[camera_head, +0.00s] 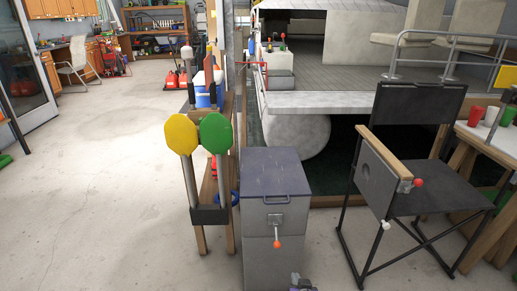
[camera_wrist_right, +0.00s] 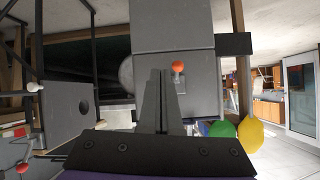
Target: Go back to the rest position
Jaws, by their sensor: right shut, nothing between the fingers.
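My right gripper (camera_head: 302,283) shows only in part at the bottom edge of the head view, just right of the grey metal cabinet's lower part. In the right wrist view its two dark fingers (camera_wrist_right: 161,72) lie together, shut, with nothing between them. Beyond the fingers stands the grey cabinet (camera_head: 262,221), which also shows in the right wrist view (camera_wrist_right: 170,25). Its orange-knobbed lever (camera_head: 277,243) hangs on the front; the knob (camera_wrist_right: 178,66) appears beside the fingertips in the wrist view. I cannot tell the exact gap. My left gripper is out of view.
A black folding chair (camera_head: 440,200) with a wooden armrest stands right of the cabinet. Yellow (camera_head: 181,134) and green (camera_head: 216,134) paddles stand on a wooden rack at left. A boat (camera_head: 330,103) lies behind. Open concrete floor (camera_head: 110,180) spreads to the left.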

